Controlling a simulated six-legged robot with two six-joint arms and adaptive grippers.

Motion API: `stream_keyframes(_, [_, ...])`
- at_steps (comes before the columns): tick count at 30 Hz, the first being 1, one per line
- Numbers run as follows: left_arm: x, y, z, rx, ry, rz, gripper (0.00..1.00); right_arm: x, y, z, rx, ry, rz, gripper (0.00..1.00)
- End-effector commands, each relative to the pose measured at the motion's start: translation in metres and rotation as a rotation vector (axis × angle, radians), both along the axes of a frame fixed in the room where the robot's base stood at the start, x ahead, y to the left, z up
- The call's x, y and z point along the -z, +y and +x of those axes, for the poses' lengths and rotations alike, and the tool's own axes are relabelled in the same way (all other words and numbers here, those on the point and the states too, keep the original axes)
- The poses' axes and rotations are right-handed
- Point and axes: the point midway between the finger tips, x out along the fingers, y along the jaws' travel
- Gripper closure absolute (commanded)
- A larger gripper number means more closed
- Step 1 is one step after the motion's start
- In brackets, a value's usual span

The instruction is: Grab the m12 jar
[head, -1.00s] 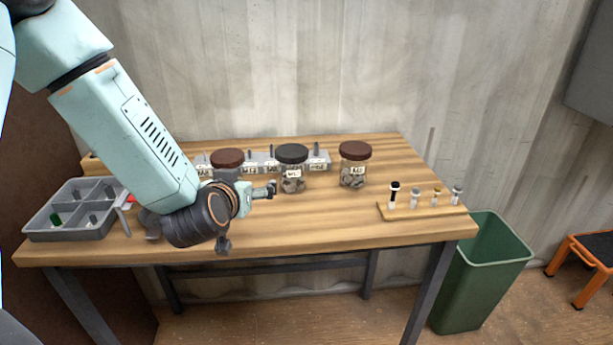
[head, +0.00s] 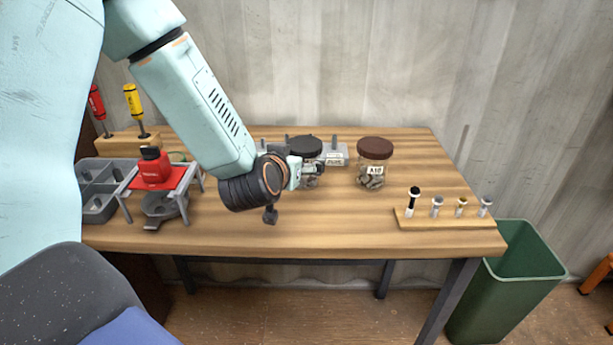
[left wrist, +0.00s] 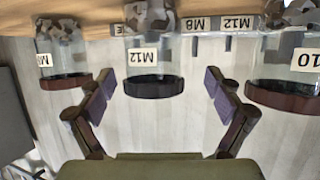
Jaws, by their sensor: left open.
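The M12 jar is clear glass with a black lid (head: 306,145) and metal pieces inside. In the left wrist view the picture is upside down, and the jar's label (left wrist: 142,57) reads M12 near the middle. My left gripper (head: 311,169) is in front of this jar in the head view and hides part of it. In the left wrist view my gripper (left wrist: 158,80) has its fingers spread, one on each side of the jar, with a gap to the glass. Whether the fingers reach around it cannot be told. My right gripper is not in view.
A brown-lidded jar (head: 375,164) stands to the right, and another (left wrist: 62,65) shows at left in the wrist view. Behind is a grey labelled rack (head: 336,155). A wooden bolt stand (head: 440,221) is at right; a red tool stand (head: 160,177) is at left.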

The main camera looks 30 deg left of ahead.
Motion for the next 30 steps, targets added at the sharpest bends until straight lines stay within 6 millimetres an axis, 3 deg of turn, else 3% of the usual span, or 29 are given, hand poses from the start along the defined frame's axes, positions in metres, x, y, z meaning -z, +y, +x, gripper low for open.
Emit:
stream_keyframes(9, [0.017, 0.004, 0.040, 0.003, 0.000, 0.003, 0.09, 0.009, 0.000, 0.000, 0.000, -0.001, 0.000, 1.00])
stream_keyframes(19, [0.019, 0.005, 0.049, 0.005, 0.000, 0.001, 0.09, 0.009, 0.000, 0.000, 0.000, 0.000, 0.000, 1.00])
stream_keyframes(30, [0.019, 0.005, 0.049, 0.004, -0.001, 0.002, 0.40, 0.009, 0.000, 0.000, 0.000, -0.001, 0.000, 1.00])
